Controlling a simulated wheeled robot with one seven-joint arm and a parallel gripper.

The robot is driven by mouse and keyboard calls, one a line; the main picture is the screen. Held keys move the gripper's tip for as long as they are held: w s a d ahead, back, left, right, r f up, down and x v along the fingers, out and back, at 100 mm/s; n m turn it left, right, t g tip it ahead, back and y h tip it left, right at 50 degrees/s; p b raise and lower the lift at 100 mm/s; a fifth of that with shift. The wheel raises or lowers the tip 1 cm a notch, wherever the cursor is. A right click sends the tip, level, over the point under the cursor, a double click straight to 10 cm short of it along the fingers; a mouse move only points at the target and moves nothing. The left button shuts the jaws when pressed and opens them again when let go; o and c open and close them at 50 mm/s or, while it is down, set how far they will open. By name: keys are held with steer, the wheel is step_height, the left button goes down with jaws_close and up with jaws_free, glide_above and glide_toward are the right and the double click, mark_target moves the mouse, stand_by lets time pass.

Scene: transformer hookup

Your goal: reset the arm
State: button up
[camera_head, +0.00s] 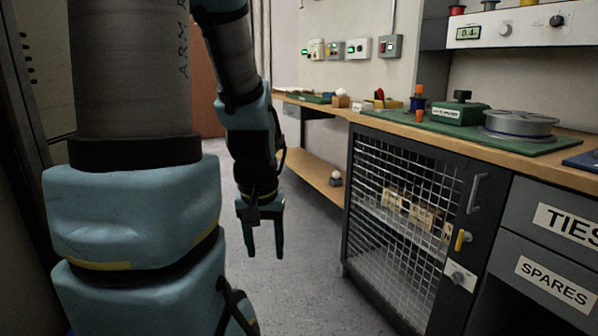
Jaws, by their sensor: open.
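My arm hangs down in the left half of the head view, with its large blue and grey links close to the camera. My gripper (264,240) is at the arm's lower end, pointing down at the floor. Its two dark green fingers are apart, with nothing seen between them. It hangs over the grey floor, left of the mesh cabinet, and touches nothing that I can see.
A mesh-door cabinet (400,215) with a yellow latch stands right of my gripper. The wooden bench (440,127) above holds a green mat, a green box (460,112) and a grey reel (520,122). A low wooden shelf (310,172) lies behind. The floor (300,270) between is clear.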

step_height(320, 180, up, 25)
steer(key=p, duration=2.3)
steer(key=shift+r, duration=0.2)
